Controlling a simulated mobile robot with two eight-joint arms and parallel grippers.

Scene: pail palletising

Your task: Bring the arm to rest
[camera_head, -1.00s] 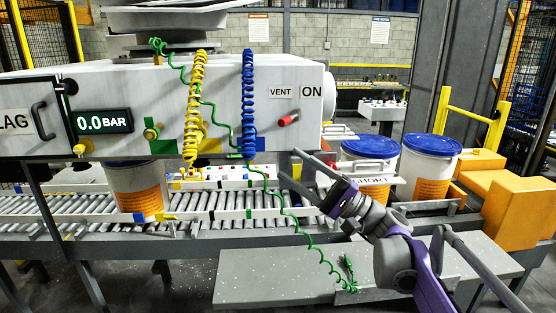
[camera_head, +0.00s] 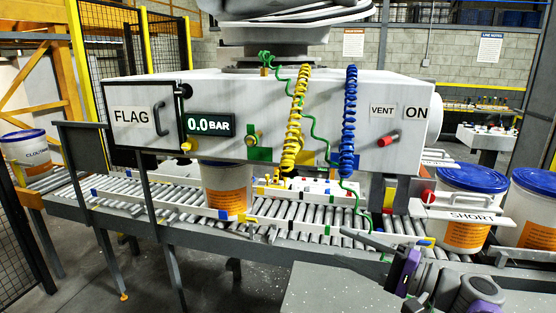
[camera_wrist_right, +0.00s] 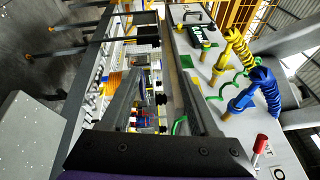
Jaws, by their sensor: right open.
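My right gripper (camera_head: 338,245) is at the lower right of the head view, in front of the roller conveyor's near rail. Its two fingers are apart with nothing between them. In the right wrist view the open fingers (camera_wrist_right: 158,58) point along the conveyor, beside the machine's front panel. The forearm is partly cut off by the bottom edge of the head view. My left gripper is in neither view.
The white machine (camera_head: 290,105) with yellow (camera_head: 294,130) and blue (camera_head: 349,120) coiled hoses overhangs the conveyor (camera_head: 290,218). A thin green hose hangs near my gripper. A pail (camera_head: 227,190) stands under the machine; blue-lidded pails (camera_head: 465,235) stand at right. A grey plate (camera_head: 315,292) lies below.

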